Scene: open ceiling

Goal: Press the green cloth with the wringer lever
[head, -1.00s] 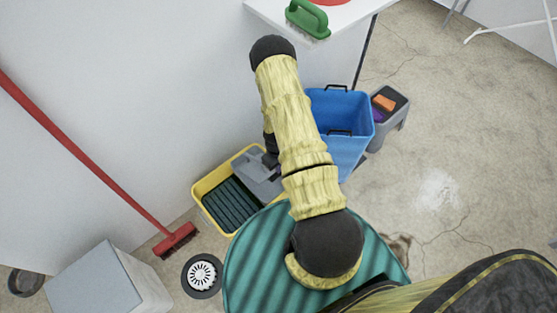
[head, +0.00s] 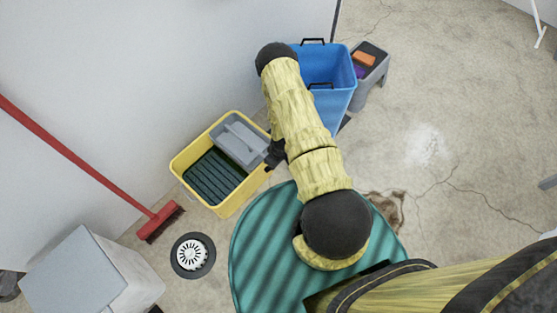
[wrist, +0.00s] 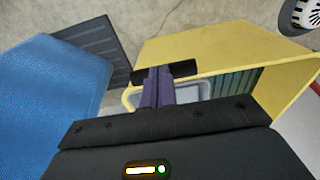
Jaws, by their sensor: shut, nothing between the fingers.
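A yellow bucket (head: 232,199) stands on the floor by the wall, with a grey wringer part (head: 240,140) across its upper right. A dark green ribbed surface (head: 214,178) shows inside its left part; I cannot tell whether any of this is the green cloth. My gripper (head: 272,160) is at the bucket's right edge, partly hidden by my arm. In the wrist view my gripper (wrist: 165,74) is shut and empty, in front of the yellow bucket (wrist: 210,50). A pale grey loop or frame (wrist: 190,90) shows behind the fingers; contact cannot be told.
A red broom (head: 160,220), a floor drain (head: 192,255) and a grey box (head: 85,275) are left.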

